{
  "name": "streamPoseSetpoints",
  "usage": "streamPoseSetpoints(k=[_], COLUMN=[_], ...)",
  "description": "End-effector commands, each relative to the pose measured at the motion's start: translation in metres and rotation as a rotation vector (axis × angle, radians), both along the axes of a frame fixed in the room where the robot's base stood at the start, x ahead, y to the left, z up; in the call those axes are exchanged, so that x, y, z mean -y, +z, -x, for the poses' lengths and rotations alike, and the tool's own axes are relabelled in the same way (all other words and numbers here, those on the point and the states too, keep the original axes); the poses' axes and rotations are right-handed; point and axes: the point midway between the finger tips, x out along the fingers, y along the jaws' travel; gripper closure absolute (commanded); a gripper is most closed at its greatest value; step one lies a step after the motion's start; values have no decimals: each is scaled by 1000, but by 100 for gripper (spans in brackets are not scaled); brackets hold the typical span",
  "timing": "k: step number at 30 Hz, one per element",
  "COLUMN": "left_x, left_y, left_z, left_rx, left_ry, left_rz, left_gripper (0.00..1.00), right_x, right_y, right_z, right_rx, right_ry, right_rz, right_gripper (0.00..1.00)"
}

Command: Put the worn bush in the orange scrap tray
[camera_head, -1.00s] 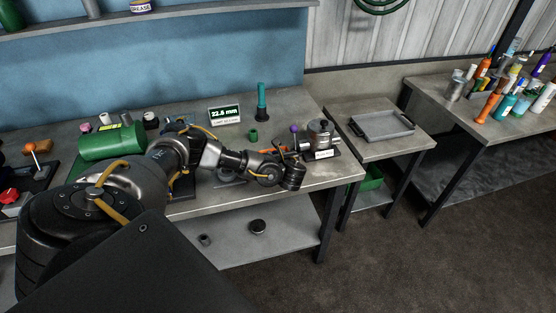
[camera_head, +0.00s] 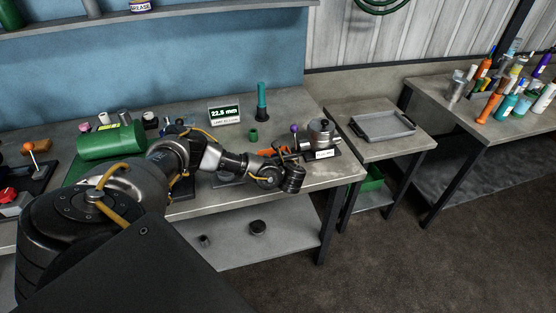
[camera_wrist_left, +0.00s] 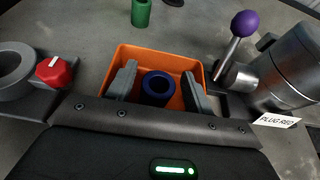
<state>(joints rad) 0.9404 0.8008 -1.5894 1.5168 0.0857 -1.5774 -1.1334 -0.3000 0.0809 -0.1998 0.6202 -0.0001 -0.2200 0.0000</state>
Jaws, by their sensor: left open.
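The orange scrap tray (camera_wrist_left: 181,59) is in the middle of the left wrist view; in the head view only a bit of its orange (camera_head: 268,153) shows behind my left wrist. A dark blue ring-shaped bush (camera_wrist_left: 158,84) stands upright inside the tray's outline, its hole facing up. My left gripper (camera_wrist_left: 158,92) is open, with one grey finger on each side of the bush and gaps visible between. The gripper body hides the near side of the tray and the bush's lower part. My right gripper is not in view.
Right of the tray stand a purple-knobbed lever (camera_wrist_left: 243,24) and a metal cylinder (camera_wrist_left: 295,67) with a label. A red knob (camera_wrist_left: 54,70) is left, a green ring (camera_wrist_left: 141,12) behind. A grey tray (camera_head: 383,125) sits on the side table.

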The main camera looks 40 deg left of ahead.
Motion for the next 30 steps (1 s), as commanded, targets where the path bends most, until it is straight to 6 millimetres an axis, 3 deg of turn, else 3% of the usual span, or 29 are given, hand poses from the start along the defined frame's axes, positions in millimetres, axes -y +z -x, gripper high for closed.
streamPoseSetpoints(k=[18, 30], left_x=[81, 91], left_y=[39, 47], left_z=[56, 64], left_rx=[1, 1], left_ry=[-1, 1], left_rz=[2, -1], left_gripper=[49, 49], right_x=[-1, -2], right_y=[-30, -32], right_z=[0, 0], right_rx=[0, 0], right_ry=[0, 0], right_rz=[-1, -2], right_gripper=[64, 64])
